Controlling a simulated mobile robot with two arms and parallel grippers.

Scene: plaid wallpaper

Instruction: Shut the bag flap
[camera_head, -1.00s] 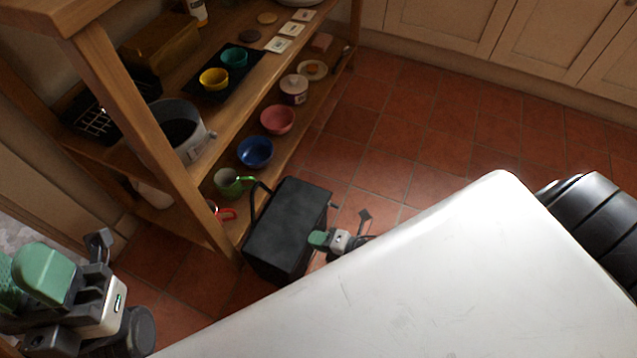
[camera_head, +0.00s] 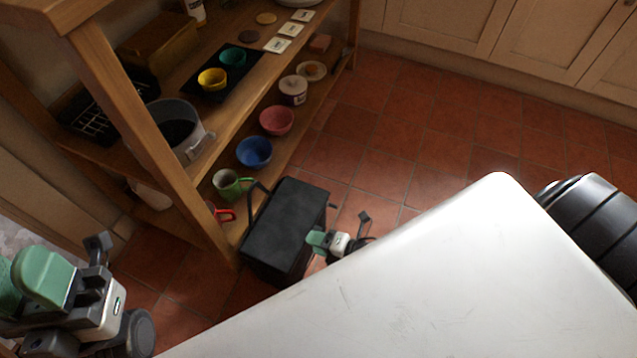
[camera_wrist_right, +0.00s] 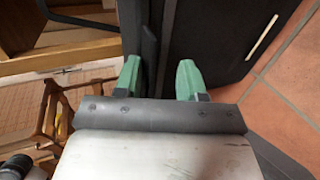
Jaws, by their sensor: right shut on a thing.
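The black bag (camera_head: 283,238) stands on the tiles against the shelf's front, with its dark top facing up and a handle loop at its left. My right gripper (camera_head: 316,241) is at the bag's right side. In the right wrist view my right gripper (camera_wrist_right: 160,78) has its green fingers on either side of a thin dark panel, which looks like the bag flap (camera_wrist_right: 150,42). The bag's large dark face (camera_wrist_right: 215,40) lies just beyond it. How far the flap stands open is unclear. My left gripper (camera_head: 50,280) is at the lower left, away from the bag, its fingertips unclear.
The wooden shelf (camera_head: 165,140) stands left of the bag. A green mug (camera_head: 228,184), a blue bowl (camera_head: 254,152) and a pink bowl (camera_head: 276,120) sit on its low board. Red floor tiles (camera_head: 400,150) are clear to the right. Cabinets line the back.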

